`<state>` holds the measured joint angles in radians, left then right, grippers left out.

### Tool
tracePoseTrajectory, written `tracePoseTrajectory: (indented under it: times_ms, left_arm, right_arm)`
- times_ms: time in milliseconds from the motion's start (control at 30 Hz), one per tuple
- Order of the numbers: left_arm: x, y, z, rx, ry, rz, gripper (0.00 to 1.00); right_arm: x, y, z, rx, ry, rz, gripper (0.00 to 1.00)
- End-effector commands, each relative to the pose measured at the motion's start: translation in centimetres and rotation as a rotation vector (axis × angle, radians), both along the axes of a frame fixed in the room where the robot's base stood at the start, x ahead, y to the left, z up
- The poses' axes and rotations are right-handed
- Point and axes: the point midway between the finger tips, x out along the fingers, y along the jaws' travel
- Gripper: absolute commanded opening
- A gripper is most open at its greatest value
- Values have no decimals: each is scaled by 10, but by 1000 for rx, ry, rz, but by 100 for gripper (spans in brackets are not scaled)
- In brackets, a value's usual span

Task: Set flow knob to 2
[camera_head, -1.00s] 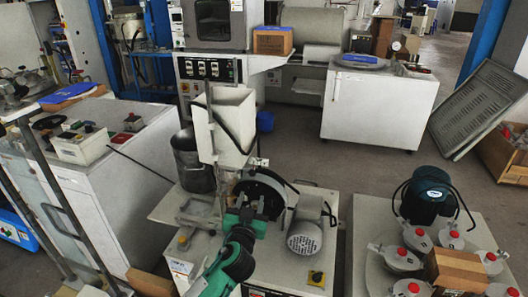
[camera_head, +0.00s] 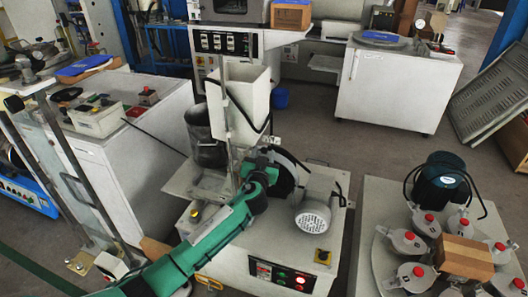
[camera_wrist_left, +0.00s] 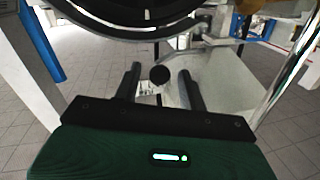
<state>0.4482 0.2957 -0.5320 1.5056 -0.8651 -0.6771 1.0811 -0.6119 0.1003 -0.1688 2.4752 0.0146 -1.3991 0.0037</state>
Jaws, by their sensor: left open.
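A small dark round knob (camera_wrist_left: 160,75), which looks like the flow knob, shows between my left gripper's fingertips in the left wrist view. No scale or number is readable on it. My left gripper (camera_wrist_left: 160,83) is open, with one dark finger on either side of the knob; I cannot tell whether they touch it. In the head view my green left arm reaches up from the bottom left to the abrasion machine (camera_head: 235,262), ending by its dark wheel (camera_head: 287,180), below the white hopper (camera_head: 247,100). The arm hides the knob there. My right gripper is out of view.
The dark wheel's curved rim (camera_wrist_left: 150,20) crosses the top of the left wrist view, close above the fingers. A metal pot (camera_head: 207,140) stands left of the hopper. The right table holds red-capped fixtures (camera_head: 407,240).

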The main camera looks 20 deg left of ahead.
Motion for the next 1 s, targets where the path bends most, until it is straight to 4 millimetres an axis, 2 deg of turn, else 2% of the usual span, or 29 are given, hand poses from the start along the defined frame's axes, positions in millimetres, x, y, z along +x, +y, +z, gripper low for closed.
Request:
tracePoseTrajectory:
  times_ms: [200,533,567,700,767,1000]
  left_arm:
    - [18,3,0,1,0,0,42]
    - [20,3,0,1,0,0,42]
    - [20,3,0,1,0,0,38]
    - [20,3,0,1,0,0,11]
    - [20,3,0,1,0,0,0]
    - [20,0,-1,-1,0,0,0]
  right_arm:
    - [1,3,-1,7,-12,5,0]
    - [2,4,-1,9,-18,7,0]
    - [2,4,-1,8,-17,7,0]
    - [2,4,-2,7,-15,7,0]
    - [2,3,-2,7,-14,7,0]
    - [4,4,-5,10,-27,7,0]
